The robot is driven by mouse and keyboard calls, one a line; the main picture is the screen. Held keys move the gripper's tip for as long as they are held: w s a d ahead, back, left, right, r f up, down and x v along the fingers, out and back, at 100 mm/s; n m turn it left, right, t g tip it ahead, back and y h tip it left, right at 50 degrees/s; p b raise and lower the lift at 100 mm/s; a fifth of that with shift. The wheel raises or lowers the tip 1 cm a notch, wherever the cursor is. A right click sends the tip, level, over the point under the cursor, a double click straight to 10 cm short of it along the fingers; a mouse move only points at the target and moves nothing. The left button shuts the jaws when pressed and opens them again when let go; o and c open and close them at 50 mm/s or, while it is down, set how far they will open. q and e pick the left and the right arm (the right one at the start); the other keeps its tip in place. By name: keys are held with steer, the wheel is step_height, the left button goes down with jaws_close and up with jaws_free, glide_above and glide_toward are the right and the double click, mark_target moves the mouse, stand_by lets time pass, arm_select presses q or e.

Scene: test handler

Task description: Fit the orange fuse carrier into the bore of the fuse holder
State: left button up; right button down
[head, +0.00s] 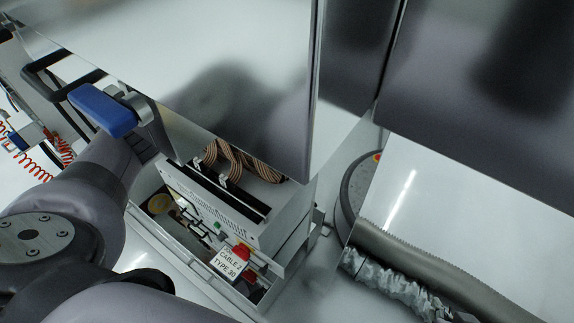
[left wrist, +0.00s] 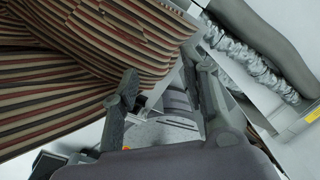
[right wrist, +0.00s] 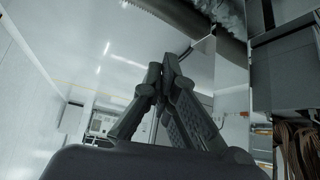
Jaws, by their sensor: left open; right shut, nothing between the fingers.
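I cannot make out the orange fuse carrier or the fuse holder for certain in any view. In the left wrist view a tiny orange spot (left wrist: 126,149) shows low between the fingers; I cannot tell what it is. My left gripper (left wrist: 166,88) is open, with striped ribbon cables (left wrist: 90,50) close on its left side. I see nothing held between its fingers. My right gripper (right wrist: 162,72) is shut and empty in the right wrist view, its fingertips together. In the head view neither gripper's fingertips show clearly.
In the head view, an open tray (head: 180,265) holds small parts, red pieces (head: 243,252) and a label (head: 229,264) reading "CABLE 2 TYPE 30". Large shiny panels (head: 240,50) cover much of the view above it. A ribbed grey hose (head: 400,255) runs at lower right.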

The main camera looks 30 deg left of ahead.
arm_select(q)
step_height(320, 180, down, 2)
steer(key=shift+f, duration=0.15)
steer(key=shift+d+f+b, duration=0.15)
steer(key=shift+f+b, duration=0.2)
steer(key=shift+f, duration=0.15)
steer(key=f, duration=0.1)
steer(key=f+b, duration=0.1)
steer(key=f, duration=0.2)
steer(key=shift+s+d+b, duration=0.25)
steer(key=shift+s+b, duration=0.05)
steer(key=shift+f, duration=0.2)
arm_select(e)
steer(key=w+a+r+t+y, duration=0.1)
steer(key=w+a+r+t, duration=0.2)
steer(key=w+r+t, duration=0.3)
step_height(320, 180, up, 2)
steer(key=shift+w+a+r+y, duration=0.15)
steer(key=shift+w+r+y, duration=0.2)
steer(key=shift+w, duration=0.45)
arm_select(q)
steer(key=shift+c, duration=0.3)
arm_select(e)
steer(key=shift+f, duration=0.1)
arm_select(q)
jaws_close()
steer(key=shift+r, duration=0.1)
